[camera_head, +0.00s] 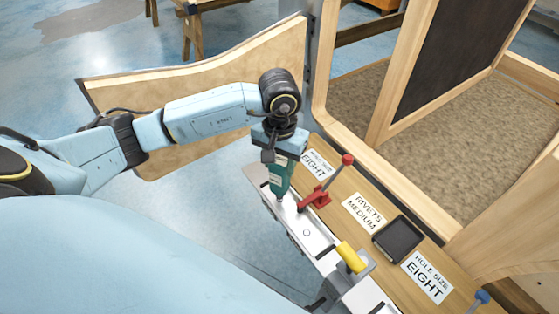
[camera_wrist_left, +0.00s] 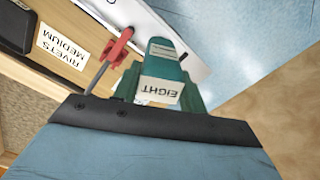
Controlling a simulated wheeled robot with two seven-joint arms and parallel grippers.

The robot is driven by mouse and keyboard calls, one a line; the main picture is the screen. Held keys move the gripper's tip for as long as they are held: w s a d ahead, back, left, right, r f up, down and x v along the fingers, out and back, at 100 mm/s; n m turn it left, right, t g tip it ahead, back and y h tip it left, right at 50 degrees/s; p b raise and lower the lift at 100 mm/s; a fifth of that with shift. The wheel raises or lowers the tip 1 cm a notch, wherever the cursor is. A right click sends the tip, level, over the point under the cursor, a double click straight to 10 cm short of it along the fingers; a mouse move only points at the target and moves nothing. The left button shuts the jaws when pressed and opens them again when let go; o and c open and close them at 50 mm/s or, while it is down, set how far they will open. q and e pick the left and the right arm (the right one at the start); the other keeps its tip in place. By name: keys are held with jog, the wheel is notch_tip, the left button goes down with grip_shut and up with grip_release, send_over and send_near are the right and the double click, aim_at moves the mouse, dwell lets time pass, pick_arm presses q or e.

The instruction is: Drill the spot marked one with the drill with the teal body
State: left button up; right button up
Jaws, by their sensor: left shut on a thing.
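My left gripper (camera_head: 283,158) is shut on the teal-bodied drill (camera_head: 281,178), which hangs below it over the far end of a pale metal rail (camera_head: 318,242). I cannot tell whether the drill touches the rail. In the left wrist view the teal drill (camera_wrist_left: 165,50) fills the middle and bears a white label reading "EIGHT" (camera_wrist_left: 160,90). Its tip is hidden there. I cannot make out a spot marked one in either view. My right gripper is not in view.
A wooden frame (camera_head: 395,80) rises behind; a wooden panel (camera_head: 205,80) stands left.

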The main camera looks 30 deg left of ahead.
pick_arm(q)
jog(key=shift+f+b, duration=0.2)
jog(key=shift+b, duration=0.15)
jog(key=shift+s+f, duration=0.1)
dwell(1.3)
dwell(0.5)
jog(key=shift+f+b, duration=0.55)
jog(key=shift+b, duration=0.2)
dwell(0.6)
jog(key=shift+r, duration=0.15)
